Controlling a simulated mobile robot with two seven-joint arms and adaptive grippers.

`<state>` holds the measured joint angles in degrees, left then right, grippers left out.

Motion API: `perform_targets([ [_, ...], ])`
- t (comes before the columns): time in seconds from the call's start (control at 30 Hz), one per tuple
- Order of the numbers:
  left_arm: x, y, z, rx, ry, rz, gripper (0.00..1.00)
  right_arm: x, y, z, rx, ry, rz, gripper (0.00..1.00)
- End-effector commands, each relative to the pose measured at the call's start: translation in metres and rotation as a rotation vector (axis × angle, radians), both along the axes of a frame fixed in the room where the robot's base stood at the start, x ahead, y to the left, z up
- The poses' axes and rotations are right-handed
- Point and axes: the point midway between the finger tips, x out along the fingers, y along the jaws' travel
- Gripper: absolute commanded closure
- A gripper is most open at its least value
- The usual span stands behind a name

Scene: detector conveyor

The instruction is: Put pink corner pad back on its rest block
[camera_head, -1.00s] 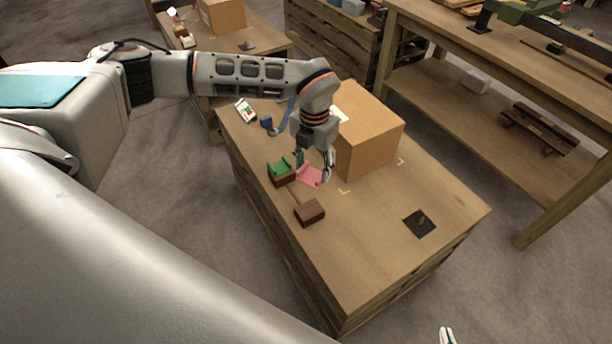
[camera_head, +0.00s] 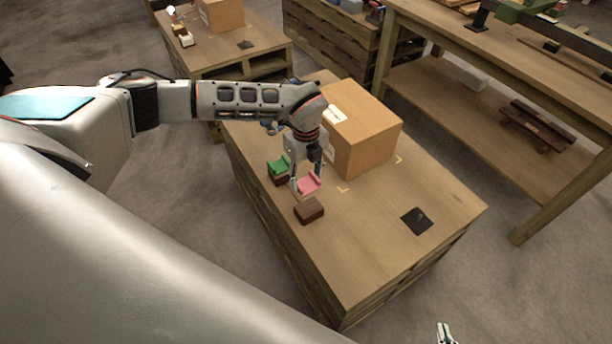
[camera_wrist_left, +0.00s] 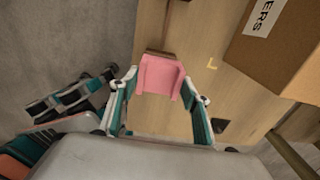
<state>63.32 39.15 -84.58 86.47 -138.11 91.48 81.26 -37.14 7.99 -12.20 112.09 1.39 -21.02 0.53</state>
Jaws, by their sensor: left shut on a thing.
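My left gripper (camera_head: 306,183) is shut on the pink corner pad (camera_head: 311,182), just above or at the table top; I cannot tell the exact height. In the left wrist view the pink pad (camera_wrist_left: 159,76) sits between the two fingers, with a brown block edge (camera_wrist_left: 160,53) just beyond it. In the head view a bare brown rest block (camera_head: 309,211) lies just in front of the pad. A green corner pad (camera_head: 277,166) sits on a second brown block (camera_head: 281,181) to the left. My right gripper (camera_head: 446,335) shows only its tips at the bottom edge.
A large cardboard box (camera_head: 366,135) stands right behind the left gripper, with yellow corner marks (camera_head: 343,190) on the table (camera_head: 370,250). A black square plate (camera_head: 417,221) lies at the right. The front of the table is clear. A shelved workbench (camera_head: 480,120) stands to the right.

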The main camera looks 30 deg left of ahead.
Motion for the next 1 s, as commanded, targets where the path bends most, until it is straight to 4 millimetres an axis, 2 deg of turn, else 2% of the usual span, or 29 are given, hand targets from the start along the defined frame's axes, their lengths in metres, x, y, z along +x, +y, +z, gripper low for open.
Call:
perform_targets([
  [0.27, 0.000, 0.000, 0.002, 0.000, 0.000, -0.001, 0.76, 0.003, 0.000, 0.012, 0.001, -0.010, 0.000, 1.00],
  [0.7, -0.001, 0.000, -0.044, 0.000, 0.004, -0.001, 0.76, -0.003, 0.000, -0.016, 0.000, 0.008, 0.000, 1.00],
  [1.0, 0.000, 0.000, -0.054, 0.000, 0.000, -0.001, 0.76, -0.006, -0.001, -0.022, -0.002, 0.015, 0.000, 1.00],
])
